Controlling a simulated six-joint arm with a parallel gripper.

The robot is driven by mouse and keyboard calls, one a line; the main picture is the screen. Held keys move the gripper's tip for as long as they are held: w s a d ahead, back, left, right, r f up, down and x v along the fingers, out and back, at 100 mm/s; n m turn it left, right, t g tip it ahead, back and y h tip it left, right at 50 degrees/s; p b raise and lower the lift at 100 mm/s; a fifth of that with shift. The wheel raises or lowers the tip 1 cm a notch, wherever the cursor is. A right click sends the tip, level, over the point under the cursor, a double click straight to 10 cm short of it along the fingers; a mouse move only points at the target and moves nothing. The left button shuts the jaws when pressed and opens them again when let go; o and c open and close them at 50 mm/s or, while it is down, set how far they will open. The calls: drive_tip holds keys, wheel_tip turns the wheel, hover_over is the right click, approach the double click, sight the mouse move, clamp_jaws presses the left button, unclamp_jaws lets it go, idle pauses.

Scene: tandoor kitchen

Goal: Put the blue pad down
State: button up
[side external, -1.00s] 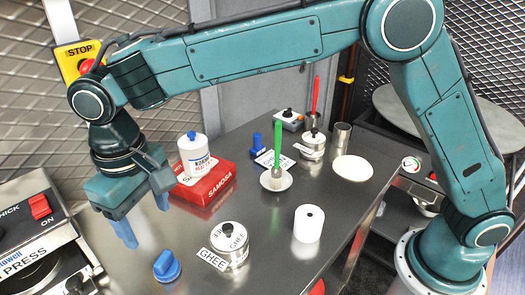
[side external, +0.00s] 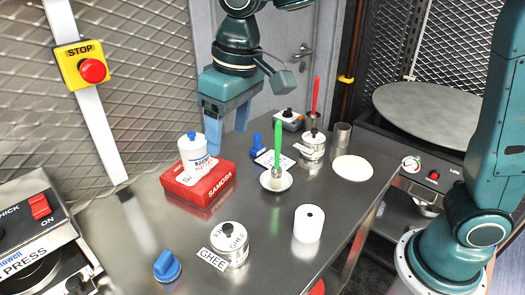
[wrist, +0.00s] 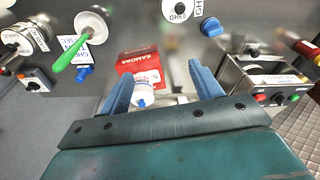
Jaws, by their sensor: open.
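Two blue things could be the blue pad, and I cannot tell which. One is a blue round piece with a raised grip (side external: 167,266), resting on the steel table at the front left; it also shows in the wrist view (wrist: 211,27). The other is a small blue upright piece (side external: 255,145) by a label card at the back, seen also in the wrist view (wrist: 84,71). My gripper (side external: 228,128) is open and empty, fingers down, behind the samosa box near the table's far edge. In the wrist view its fingers (wrist: 160,72) stand apart with nothing held.
A red samosa box (side external: 205,188) carries a white bottle (side external: 194,158) close before my gripper. A ghee tin (side external: 230,243), a green-handled tool (side external: 278,150), a white roll (side external: 308,224) and a pale disc (side external: 353,168) stand around.

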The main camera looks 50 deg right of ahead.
drive_tip(key=s+d+r+m+t, duration=0.1)
drive_tip(key=s+d+r+t, duration=0.15)
drive_tip(key=s+d, duration=0.75)
drive_tip(key=s+d+f+m+t+h, duration=0.1)
drive_tip(key=s+d+f, duration=0.3)
drive_tip(key=s+d, duration=0.5)
drive_tip(key=shift+s+d+m, duration=0.2)
drive_tip(key=shift+d+m, duration=0.15)
drive_tip(key=shift+m, duration=0.15)
